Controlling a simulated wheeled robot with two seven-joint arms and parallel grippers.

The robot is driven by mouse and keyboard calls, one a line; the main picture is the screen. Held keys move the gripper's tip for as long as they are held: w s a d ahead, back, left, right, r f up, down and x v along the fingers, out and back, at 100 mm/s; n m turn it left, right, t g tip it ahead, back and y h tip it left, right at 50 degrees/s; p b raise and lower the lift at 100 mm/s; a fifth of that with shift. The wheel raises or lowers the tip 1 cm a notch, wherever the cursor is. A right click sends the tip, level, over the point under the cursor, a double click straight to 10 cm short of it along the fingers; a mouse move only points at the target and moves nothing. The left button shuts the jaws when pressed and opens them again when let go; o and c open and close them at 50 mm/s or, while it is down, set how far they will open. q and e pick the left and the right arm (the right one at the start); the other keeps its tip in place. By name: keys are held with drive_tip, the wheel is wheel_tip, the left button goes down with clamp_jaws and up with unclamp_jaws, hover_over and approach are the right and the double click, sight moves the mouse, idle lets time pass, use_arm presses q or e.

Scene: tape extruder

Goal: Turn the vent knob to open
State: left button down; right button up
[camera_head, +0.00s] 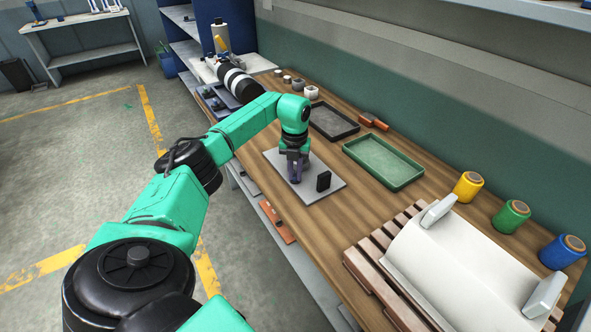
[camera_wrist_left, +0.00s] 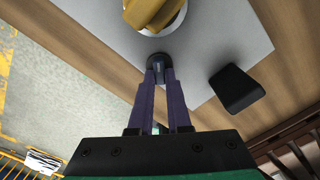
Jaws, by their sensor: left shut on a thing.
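My left gripper (camera_head: 294,178) reaches down over a light grey plate (camera_head: 322,195) on the wooden bench. In the left wrist view its two purple fingers (camera_wrist_left: 159,78) are shut on a small dark rounded knob (camera_wrist_left: 158,58), which I take to be the vent knob. The fingertips cover part of the knob, and its turn angle cannot be read. In the head view the knob is hidden by the gripper. A black block (camera_head: 323,181) stands on the plate to the right of the fingers; it also shows in the left wrist view (camera_wrist_left: 237,90). My right gripper is not in view.
In the left wrist view a yellow part with a white rim (camera_wrist_left: 153,14) lies just beyond the knob. A green tray (camera_head: 384,163) and a dark tray (camera_head: 333,122) lie behind the plate. A slatted wooden pallet (camera_head: 368,268) is at the right front.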

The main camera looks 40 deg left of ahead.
use_arm(q)
drive_tip(key=m, duration=0.4)
drive_tip(key=shift+a+m, duration=0.2)
drive_tip(key=shift+m, duration=0.1)
drive_tip(key=m, duration=0.4)
drive_tip(key=shift+a+m, duration=0.1)
drive_tip(key=shift+m, duration=0.3)
drive_tip(key=c, duration=0.9)
unclamp_jaws()
drive_tip(key=shift+o, duration=0.2)
wheel_tip(320, 180, up, 15)
drive_tip(key=shift+f, duration=0.2)
